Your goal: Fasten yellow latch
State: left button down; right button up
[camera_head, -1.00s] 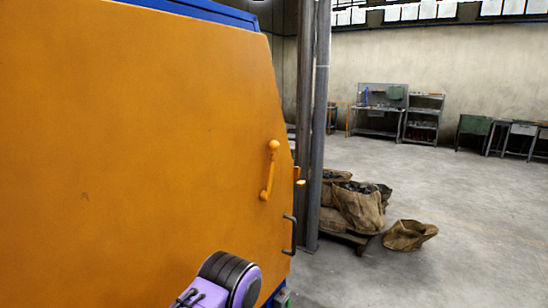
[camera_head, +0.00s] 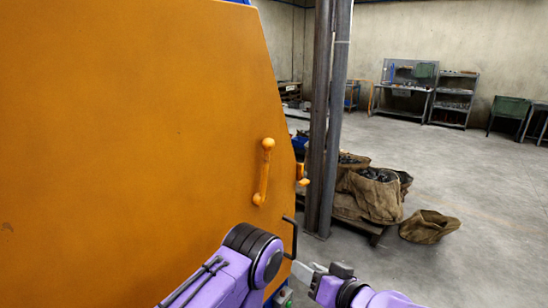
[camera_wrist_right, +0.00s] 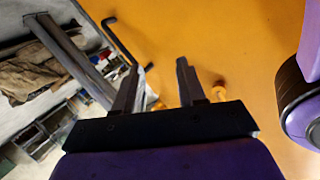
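The yellow latch (camera_head: 263,172) is an orange-yellow lever with a round knob, hanging nearly upright near the right edge of the orange door (camera_head: 130,130). A small yellow catch piece (camera_head: 302,182) sits at the door's edge beside it. My right gripper (camera_head: 300,270) is below and right of the latch, near the dark door handle (camera_head: 290,238), and apart from the latch. In the right wrist view my right gripper (camera_wrist_right: 158,66) has its two fingers apart with nothing between them. Yellow latch parts (camera_wrist_right: 218,92) show beside and partly behind the fingers. My left gripper is not seen.
A dark steel column (camera_head: 327,120) stands just right of the door. Sacks (camera_head: 375,195) sit on a pallet behind it, and another sack (camera_head: 428,226) lies on the floor. Workbenches (camera_head: 405,90) stand at the far wall. The floor at right is clear.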

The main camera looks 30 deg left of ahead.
aim_at(268, 160)
notch_tip(268, 160, up, 21)
jog(key=a+n+y, duration=0.2)
jog(key=n+y, duration=0.2)
jog(key=n, duration=0.1)
jog(key=p+x, duration=0.2)
jog(key=x, duration=0.1)
jog(key=p+x, duration=0.1)
jog(key=x, duration=0.2)
jog(key=p+x, duration=0.2)
jog(key=x, duration=0.2)
jog(key=shift+w+r+p, duration=0.15)
jog(key=shift+r+p, duration=0.1)
jog(key=shift+p, duration=0.05)
jog(key=shift+w+a+f, duration=0.2)
jog(key=shift+w+a, duration=0.05)
jog(key=shift+a, duration=0.1)
grip_shut()
